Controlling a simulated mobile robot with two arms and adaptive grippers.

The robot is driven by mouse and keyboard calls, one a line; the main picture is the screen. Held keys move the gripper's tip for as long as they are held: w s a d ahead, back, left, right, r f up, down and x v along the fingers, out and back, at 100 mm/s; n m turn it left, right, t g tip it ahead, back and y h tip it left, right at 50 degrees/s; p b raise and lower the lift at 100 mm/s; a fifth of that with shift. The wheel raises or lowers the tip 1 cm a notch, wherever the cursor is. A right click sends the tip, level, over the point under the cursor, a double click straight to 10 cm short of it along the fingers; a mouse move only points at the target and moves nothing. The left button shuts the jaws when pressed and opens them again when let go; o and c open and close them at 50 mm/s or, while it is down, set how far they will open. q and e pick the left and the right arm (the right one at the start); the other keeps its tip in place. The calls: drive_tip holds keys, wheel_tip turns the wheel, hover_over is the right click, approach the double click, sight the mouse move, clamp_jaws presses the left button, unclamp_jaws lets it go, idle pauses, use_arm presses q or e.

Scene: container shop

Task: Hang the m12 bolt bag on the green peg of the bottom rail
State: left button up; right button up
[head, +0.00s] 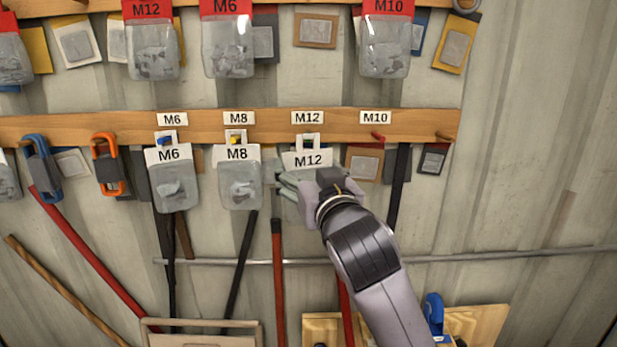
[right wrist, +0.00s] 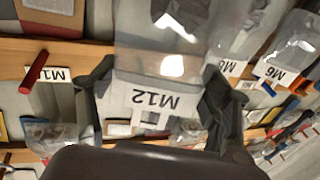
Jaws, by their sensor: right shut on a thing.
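The M12 bolt bag (head: 307,160) has a white header with a hook loop and is upright in front of the bottom rail (head: 270,126), below the rail's M12 label. My right gripper (head: 303,184) is shut on this bag; in the right wrist view its fingers stand on both sides of the clear bag (right wrist: 158,98), whose label appears upside down. I cannot tell whether the loop is around a peg. My left gripper is not in view.
An M6 bag (head: 174,185) and an M8 bag (head: 239,183) hang left of it on the bottom rail. A red peg (head: 378,136) under the M10 label is bare. Red-headed bags (head: 227,45) hang on the rail above. Long-handled tools hang below.

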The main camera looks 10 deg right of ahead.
drive_tip(key=shift+w+d+f+b, duration=0.1)
drive_tip(key=shift+w+d, duration=0.15)
drive_tip(key=shift+w, duration=0.85)
drive_tip(key=shift+w+d+f+b, duration=0.1)
drive_tip(key=shift+w+d+f, duration=0.1)
drive_tip(key=shift+w, duration=0.95)
drive_tip(key=shift+w+d+f+b, duration=0.1)
drive_tip(key=shift+w+d, duration=0.15)
drive_tip(key=shift+w, duration=0.85)
drive_tip(key=o, duration=1.3)
drive_tip(key=shift+s, duration=0.1)
